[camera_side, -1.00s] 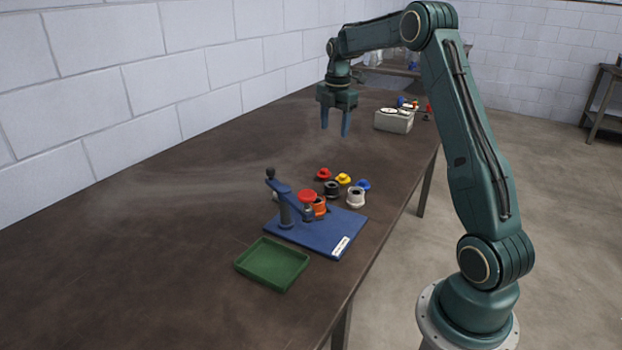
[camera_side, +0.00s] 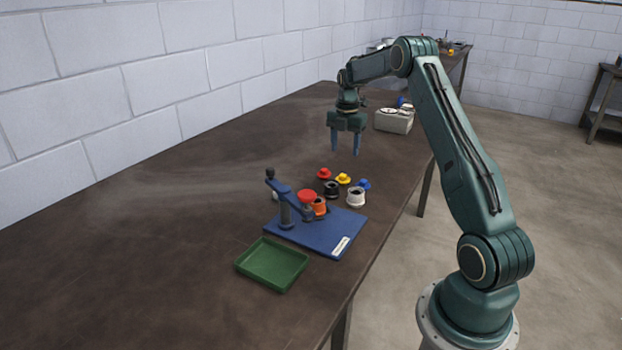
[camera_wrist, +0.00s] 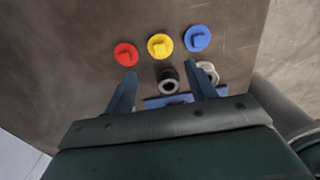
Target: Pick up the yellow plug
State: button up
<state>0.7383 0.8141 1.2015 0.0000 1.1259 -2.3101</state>
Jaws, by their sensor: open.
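The yellow plug (camera_side: 343,178) lies on the brown table between a red plug (camera_side: 324,173) and a blue plug (camera_side: 364,184). It is a round disc with a square raised knob. It also shows in the wrist view (camera_wrist: 160,46), just beyond and between the fingertips. My gripper (camera_side: 345,154) is open and empty, pointing down above the table near the row of plugs. In the wrist view its two fingers (camera_wrist: 160,80) are spread apart, with the black ring partly showing between them.
A black ring (camera_side: 331,189) and a white ring (camera_side: 356,197) stand just in front of the plugs. A blue fixture board (camera_side: 318,235) holds a lever clamp and an orange ring (camera_side: 319,206). A green tray (camera_side: 272,264) is nearest. A grey box (camera_side: 394,121) stands behind.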

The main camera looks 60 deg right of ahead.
send_over(343, 175)
jog(key=shift+d+f, duration=0.15)
jog(key=shift+f, duration=2.65)
jog(key=shift+f, duration=2.6)
jog(key=c, duration=0.7)
